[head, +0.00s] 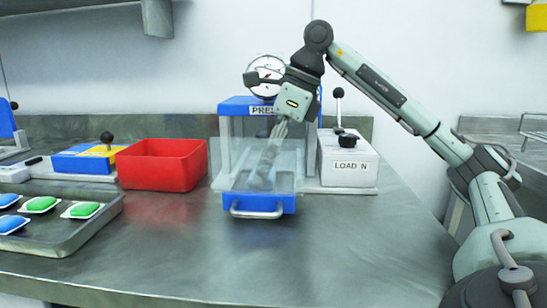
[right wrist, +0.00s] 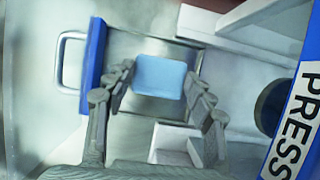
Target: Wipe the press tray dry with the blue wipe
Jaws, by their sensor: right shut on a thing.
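The press (head: 237,106) stands at the middle back of the bench, with a clear panel around its front. Its tray has a blue front with a metal handle (head: 257,206); in the right wrist view its bare grey metal floor (right wrist: 130,43) shows behind the blue front (right wrist: 93,66). My right gripper (head: 264,178) reaches down over the tray and shows through the clear panel. In the right wrist view its fingers are shut on the light blue wipe (right wrist: 160,76), which lies flat against or just above the tray floor; I cannot tell which. My left gripper is out of view.
A red bin (head: 162,165) stands left of the press, and a white LOAD N box (head: 347,160) with a lever stands right. A metal tray (head: 75,233) with green and blue pieces lies at the left. The bench front is clear.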

